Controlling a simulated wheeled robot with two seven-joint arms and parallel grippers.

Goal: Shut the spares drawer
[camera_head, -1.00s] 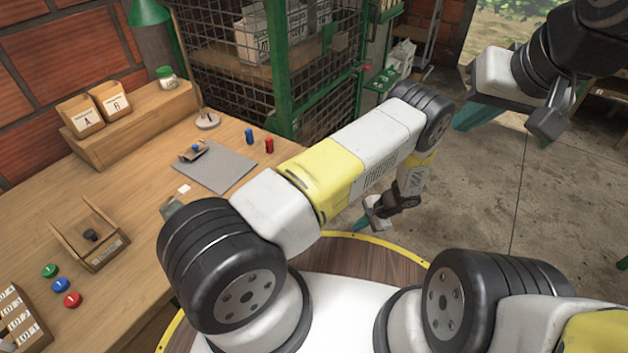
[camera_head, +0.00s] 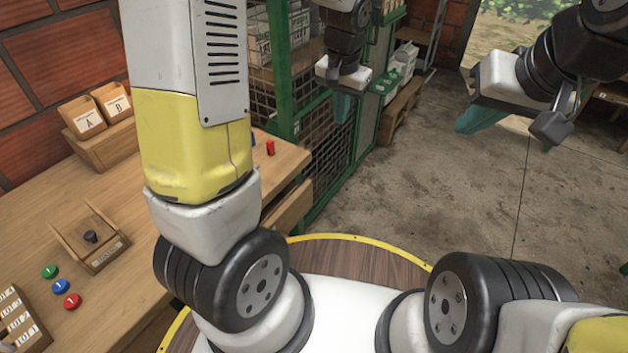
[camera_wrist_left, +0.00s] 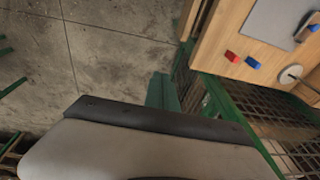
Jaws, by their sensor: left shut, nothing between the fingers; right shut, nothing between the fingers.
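A wooden drawer front (camera_head: 288,207) juts out below the bench's right end in the head view and looks pulled out. My left arm hides part of it, and no label on it is readable. My left gripper (camera_head: 342,106) is shut and empty, beyond the bench end in front of the green mesh cage. Its teal fingers (camera_wrist_left: 163,94) also show in the left wrist view, over the floor and apart from the bench. My right gripper (camera_head: 510,125) is shut and empty, raised over the floor at the upper right, far from the drawer.
The green mesh cage (camera_head: 325,150) stands behind the bench's right end.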

